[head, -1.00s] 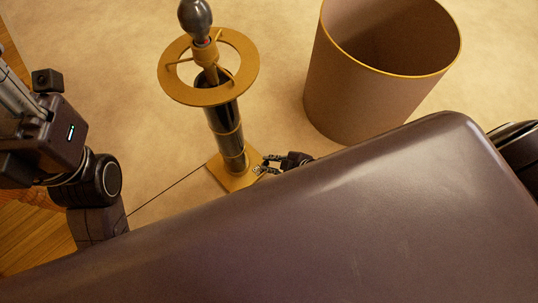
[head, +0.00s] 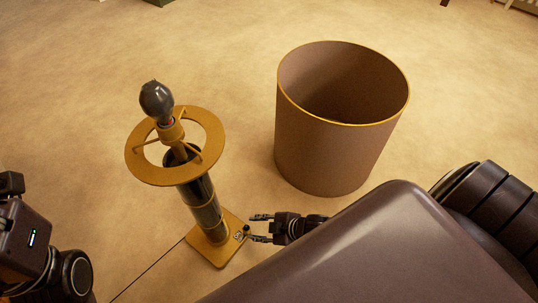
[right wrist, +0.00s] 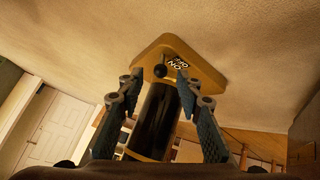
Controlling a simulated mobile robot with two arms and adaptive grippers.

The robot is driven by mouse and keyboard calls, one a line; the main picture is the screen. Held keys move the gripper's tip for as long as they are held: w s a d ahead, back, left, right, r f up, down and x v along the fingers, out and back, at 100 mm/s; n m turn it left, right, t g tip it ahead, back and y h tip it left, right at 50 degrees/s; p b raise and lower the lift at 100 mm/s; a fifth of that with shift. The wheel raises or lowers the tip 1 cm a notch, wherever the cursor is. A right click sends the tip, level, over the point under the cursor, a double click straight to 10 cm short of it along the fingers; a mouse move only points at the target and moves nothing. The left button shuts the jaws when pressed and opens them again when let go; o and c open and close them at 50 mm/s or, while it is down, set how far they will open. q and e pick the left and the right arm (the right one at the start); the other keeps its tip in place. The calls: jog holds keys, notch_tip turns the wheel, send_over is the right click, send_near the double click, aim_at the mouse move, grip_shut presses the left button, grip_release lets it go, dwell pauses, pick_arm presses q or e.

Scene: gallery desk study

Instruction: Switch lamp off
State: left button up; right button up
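The lamp (head: 205,207) stands upright on the floor, with a dark column, a gold ring and a grey bulb (head: 156,100) that looks unlit. Its square gold base (head: 215,252) bears a small dark switch knob (right wrist: 160,71) beside white lettering (right wrist: 176,63). My right gripper (head: 255,228) is open and empty at the base's right side. In the right wrist view, its fingers (right wrist: 158,76) appear on either side of the knob; contact cannot be told. My left arm shows at the lower left edge, but its gripper is out of view.
A brown cylinder with a gold rim (head: 345,150), open at the top, stands right of the lamp, behind my right gripper. A thin cord (head: 148,270) runs from the base to the lower left. The floor (head: 230,50) beyond is clear.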

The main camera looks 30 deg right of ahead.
jog(key=v, duration=0.8)
jog(key=shift+s+r, duration=0.1)
jog(key=shift+s, duration=0.05)
